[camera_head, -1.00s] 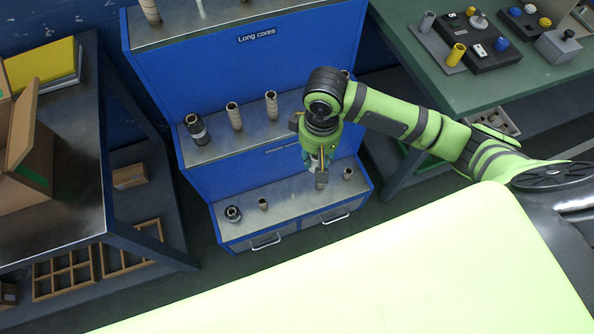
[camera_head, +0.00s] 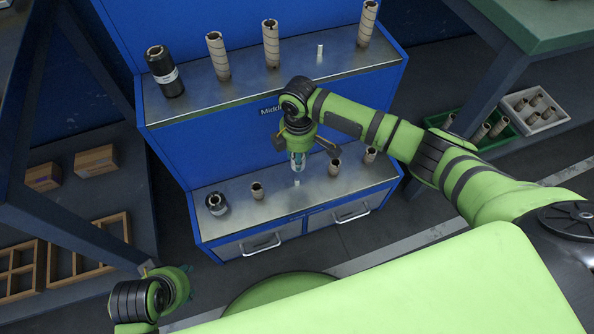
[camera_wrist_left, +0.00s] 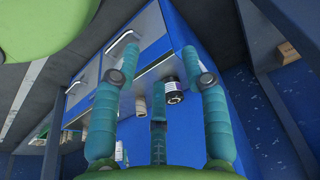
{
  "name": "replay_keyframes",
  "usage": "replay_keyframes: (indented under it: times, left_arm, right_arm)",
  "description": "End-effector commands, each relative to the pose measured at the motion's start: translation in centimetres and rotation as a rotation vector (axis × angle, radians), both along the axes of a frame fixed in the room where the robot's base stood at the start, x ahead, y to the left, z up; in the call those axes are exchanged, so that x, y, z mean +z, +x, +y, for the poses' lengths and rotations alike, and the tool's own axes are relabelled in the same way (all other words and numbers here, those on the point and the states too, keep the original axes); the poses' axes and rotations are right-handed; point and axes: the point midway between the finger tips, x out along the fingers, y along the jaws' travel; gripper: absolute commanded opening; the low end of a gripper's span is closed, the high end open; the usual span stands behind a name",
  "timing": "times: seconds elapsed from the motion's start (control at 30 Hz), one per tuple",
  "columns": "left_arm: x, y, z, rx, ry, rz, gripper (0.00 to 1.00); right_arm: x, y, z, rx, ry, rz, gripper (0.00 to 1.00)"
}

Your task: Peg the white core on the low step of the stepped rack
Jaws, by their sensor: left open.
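The low step (camera_head: 270,207) of the blue stepped rack carries a row of short cores. My right gripper (camera_head: 298,168) hangs over the middle of this row, pointing down, between a brown core (camera_head: 257,190) and another brown core (camera_head: 335,168). A pale shape shows between its fingers; I cannot tell whether it is the white core or fingertips. A small white stub (camera_head: 297,183) shows just below on the step. My left gripper (camera_head: 180,283) is at the lower left, away from the rack. The left wrist view shows its fingers (camera_wrist_left: 158,75) spread and empty.
A black roll (camera_head: 217,203) stands at the low step's left end, another brown core (camera_head: 370,154) at its right. The middle step (camera_head: 240,92) holds tall cores and a bare peg (camera_head: 320,53). A dark table frame (camera_head: 75,235) stands left, near my left gripper.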

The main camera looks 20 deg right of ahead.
Motion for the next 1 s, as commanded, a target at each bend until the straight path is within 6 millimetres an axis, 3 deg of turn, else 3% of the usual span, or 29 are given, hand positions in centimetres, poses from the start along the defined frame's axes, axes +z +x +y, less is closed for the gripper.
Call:
replay_keyframes:
  times: [0.03, 0.1, 0.33, 1.0]
  left_arm:
    - [-0.5, -0.1, 0.0, 0.0, 0.0, -0.007, 0.45]
    - [-0.1, -0.2, 0.1, 0.001, 0.0, -0.01, 0.45]
    - [0.8, 0.5, -0.2, -0.004, -0.006, -0.05, 0.45]
    - [4.9, 6.8, -2.6, -0.047, -0.064, -0.408, 0.45]
  right_arm:
    - [-1.4, 0.3, 0.1, 0.025, -0.001, -0.003, 0.07]
    - [-1.9, 0.5, 0.1, 0.05, -0.002, -0.004, 0.07]
    - [-2.1, 0.6, 0.1, 0.072, -0.003, -0.003, 0.07]
    - [-3.6, 0.6, 0.1, 0.068, -0.003, -0.003, 0.07]
